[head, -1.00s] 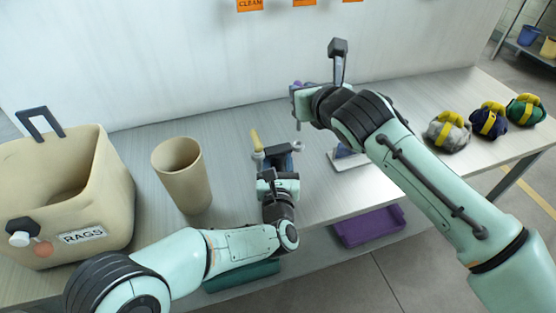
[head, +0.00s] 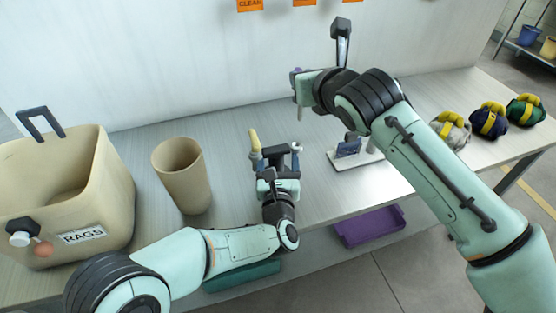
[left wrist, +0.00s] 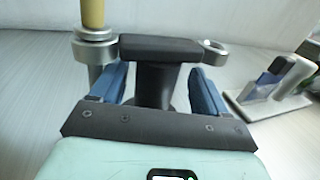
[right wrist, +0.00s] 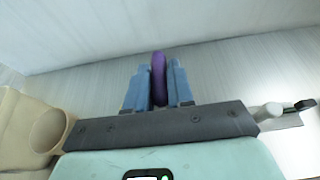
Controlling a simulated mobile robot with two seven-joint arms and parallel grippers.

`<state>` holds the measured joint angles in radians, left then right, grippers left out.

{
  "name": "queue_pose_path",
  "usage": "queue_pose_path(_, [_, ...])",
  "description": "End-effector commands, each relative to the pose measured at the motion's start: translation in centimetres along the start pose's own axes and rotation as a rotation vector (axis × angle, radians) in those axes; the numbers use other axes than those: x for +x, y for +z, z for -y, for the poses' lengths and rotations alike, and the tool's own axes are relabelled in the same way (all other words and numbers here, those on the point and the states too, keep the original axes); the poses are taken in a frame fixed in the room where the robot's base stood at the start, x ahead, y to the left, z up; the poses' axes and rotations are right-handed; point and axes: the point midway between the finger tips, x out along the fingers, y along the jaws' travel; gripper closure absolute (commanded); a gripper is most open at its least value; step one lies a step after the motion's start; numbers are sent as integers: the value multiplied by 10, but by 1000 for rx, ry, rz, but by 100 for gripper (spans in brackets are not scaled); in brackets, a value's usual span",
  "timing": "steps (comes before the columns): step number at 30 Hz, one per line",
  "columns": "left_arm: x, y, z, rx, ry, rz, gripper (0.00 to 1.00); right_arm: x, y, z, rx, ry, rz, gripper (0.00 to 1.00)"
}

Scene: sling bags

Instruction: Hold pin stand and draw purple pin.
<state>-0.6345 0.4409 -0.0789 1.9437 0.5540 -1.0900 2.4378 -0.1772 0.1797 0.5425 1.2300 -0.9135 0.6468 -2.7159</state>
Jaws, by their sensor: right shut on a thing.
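The pin stand has a dark top bar (left wrist: 160,47) on a dark post, with a metal ring at each end. A yellow pin (left wrist: 92,14) stands upright in its left ring, and the right ring (left wrist: 214,46) is empty. In the head view the yellow pin (head: 254,141) rises beside the stand. My left gripper (left wrist: 158,82) is open, its blue fingers on either side of the post with small gaps. My right gripper (right wrist: 159,82) is shut on the purple pin (right wrist: 159,66), held upright above the table and clear of the stand. The pin's lower end is hidden in the right wrist view.
A beige cup (head: 182,180) and a rags bin (head: 110,195) stand left of the stand. A white tray with a blue piece (head: 348,147) lies to its right. Several sling bags (head: 488,120) sit at the far right. The table behind the stand is clear.

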Motion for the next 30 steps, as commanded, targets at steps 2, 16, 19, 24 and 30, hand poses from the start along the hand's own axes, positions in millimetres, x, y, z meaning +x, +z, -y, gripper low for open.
queue_pose_path(2, [0, 0, 0, 0, 1, -1, 25, 0, 0, 0, 0, 0, 1, 100])
queue_pose_path(16, [-36, 0, 0, 0, -2, -1, 25, 0, 0, 0, 0, 0, 1, 100])
queue_pose_path(19, [-58, 0, 0, 0, -2, -2, 25, 0, 0, 0, 0, 0, 1, 100])
queue_pose_path(24, [-92, 0, 0, 0, -3, -1, 25, 0, 0, 0, 0, 0, 1, 100])
queue_pose_path(30, [-116, 0, 0, 0, -1, -1, 25, 0, 0, 0, 0, 0, 1, 100])
